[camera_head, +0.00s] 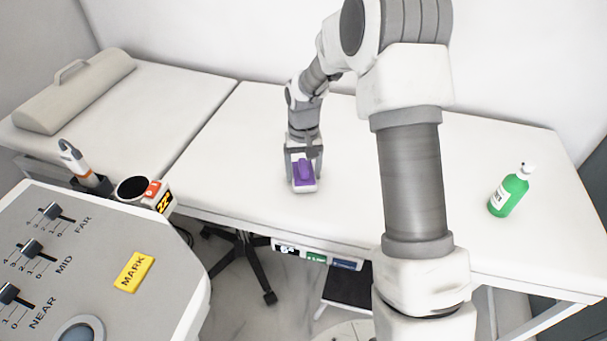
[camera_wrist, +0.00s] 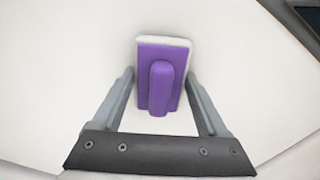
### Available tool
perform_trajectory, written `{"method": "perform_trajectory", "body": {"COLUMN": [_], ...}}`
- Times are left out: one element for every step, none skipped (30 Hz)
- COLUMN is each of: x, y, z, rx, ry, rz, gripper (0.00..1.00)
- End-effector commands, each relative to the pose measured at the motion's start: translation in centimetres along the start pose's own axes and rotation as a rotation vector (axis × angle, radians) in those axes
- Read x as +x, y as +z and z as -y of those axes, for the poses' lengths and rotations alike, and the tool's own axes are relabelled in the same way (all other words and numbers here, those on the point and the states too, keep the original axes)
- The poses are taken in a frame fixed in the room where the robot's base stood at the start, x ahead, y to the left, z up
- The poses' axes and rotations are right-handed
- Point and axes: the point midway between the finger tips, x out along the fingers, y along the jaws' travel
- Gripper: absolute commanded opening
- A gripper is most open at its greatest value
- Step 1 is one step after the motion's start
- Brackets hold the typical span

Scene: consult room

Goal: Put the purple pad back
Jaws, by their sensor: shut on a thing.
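The purple pad (camera_head: 304,174) is a small purple block with a raised purple grip and a white base layer. It is at the middle of the white padded table (camera_head: 250,150) in the head view. In the wrist view the pad (camera_wrist: 161,80) shows between the two fingers, its white edge at the far side. My gripper (camera_head: 304,165) points down over the table and is shut on the pad. Whether the pad's underside touches the table cannot be told.
A green bottle (camera_head: 509,192) stands at the table's right. A console (camera_head: 100,270) with sliders and a yellow MARK label (camera_head: 134,272) is at lower left. Beside it are a holder with a probe (camera_head: 75,160) and a cup-like device (camera_head: 135,188). Labelled strips (camera_head: 315,256) hang under the front edge.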

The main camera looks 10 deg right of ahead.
Motion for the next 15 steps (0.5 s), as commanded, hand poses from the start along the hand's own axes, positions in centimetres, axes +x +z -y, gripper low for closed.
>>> {"method": "perform_trajectory", "body": {"x": [0.28, 0.23, 0.15, 0.13, 0.12, 0.12, 0.14, 0.2, 0.33, 0.45, 0.55, 0.51, 0.47, 0.47, 0.47], "y": [-0.02, -0.03, -0.04, -0.04, -0.04, -0.03, -0.03, -0.03, -0.02, -0.02, -0.02, -0.03, -0.03, -0.02, -0.02], "z": [0.0, 0.0, 0.0, -0.01, -0.01, -0.01, -0.01, -0.01, -0.01, -0.01, 0.0, 0.0, 0.0, 0.0, 0.0], "rx": [0.0, 0.0, 0.0, 0.0, 0.0, 0.0, -0.001, -0.001, -0.001, -0.001, -0.001, -0.001, -0.001, -0.001, -0.001], "ry": [0.0, 0.0, 0.0, 0.0, 0.0, 0.0, 0.0, 0.0, 0.0, 0.0, 0.0, 0.0, 0.0, 0.0, 0.0], "rz": [-0.001, -0.001, -0.002, -0.002, -0.002, -0.002, -0.002, -0.002, -0.001, -0.001, -0.001, -0.002, -0.002, -0.002, -0.002], "gripper": [0.24, 0.24, 0.24, 0.24, 0.24, 0.24, 0.24, 0.24, 0.24, 0.24, 0.24, 0.8, 0.85, 0.91, 0.98]}}
